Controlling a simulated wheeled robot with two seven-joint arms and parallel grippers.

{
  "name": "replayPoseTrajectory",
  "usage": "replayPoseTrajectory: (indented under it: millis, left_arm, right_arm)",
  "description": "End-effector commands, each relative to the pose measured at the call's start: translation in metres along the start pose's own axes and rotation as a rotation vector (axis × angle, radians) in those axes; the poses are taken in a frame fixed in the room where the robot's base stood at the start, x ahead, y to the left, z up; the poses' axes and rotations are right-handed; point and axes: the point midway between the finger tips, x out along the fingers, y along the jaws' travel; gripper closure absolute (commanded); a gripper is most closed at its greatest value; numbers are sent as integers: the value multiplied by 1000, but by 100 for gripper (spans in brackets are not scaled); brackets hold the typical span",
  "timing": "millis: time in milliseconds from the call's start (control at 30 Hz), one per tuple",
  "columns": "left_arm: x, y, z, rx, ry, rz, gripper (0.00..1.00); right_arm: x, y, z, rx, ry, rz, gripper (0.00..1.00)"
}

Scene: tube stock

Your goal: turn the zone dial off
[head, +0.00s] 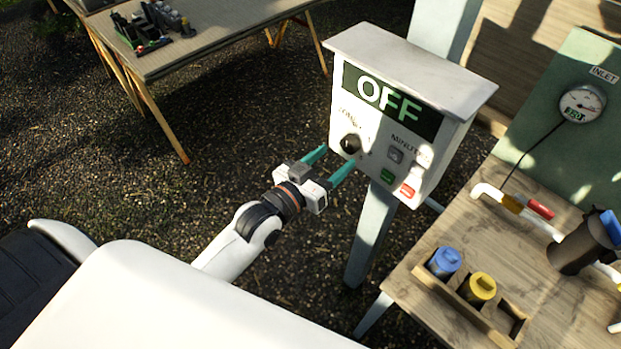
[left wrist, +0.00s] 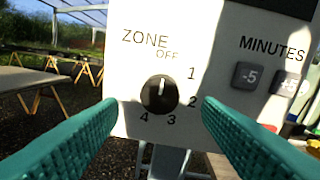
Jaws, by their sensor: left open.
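The control box (head: 395,70) stands on a post, and its dark green display (head: 390,100) reads OFF. The black zone dial (head: 350,144) is at the left of its front face. In the left wrist view the dial (left wrist: 159,94) has its white pointer mark up, toward the OFF label; 1, 2, 3 and 4 run round its right side and bottom. My left gripper (head: 339,156) is open in front of the dial. Its teal fingers (left wrist: 159,103) lie either side of the dial in that view, apart from it. My right gripper is not in view.
Grey MINUTES buttons (left wrist: 246,77) and green (head: 387,177) and red (head: 407,190) buttons are right of the dial. A wooden bench (head: 420,290) at right holds a rack with blue (head: 444,261) and yellow (head: 480,287) capped containers and piping. Another table (head: 210,35) stands at back left.

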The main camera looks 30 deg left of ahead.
Motion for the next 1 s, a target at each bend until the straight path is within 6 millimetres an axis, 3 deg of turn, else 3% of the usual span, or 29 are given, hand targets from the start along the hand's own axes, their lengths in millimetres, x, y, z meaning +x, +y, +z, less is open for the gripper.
replayPoseTrajectory:
  millis: [200, 400, 1000]
  left_arm:
    - [-47, 0, -4, 0, 4, -1, 41]
    - [-71, 0, -3, 0, 4, 0, 41]
    - [-78, 0, 0, 0, 1, 0, 41]
  right_arm:
    - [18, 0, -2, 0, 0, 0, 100]
    - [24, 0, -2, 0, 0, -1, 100]
    - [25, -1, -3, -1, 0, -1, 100]
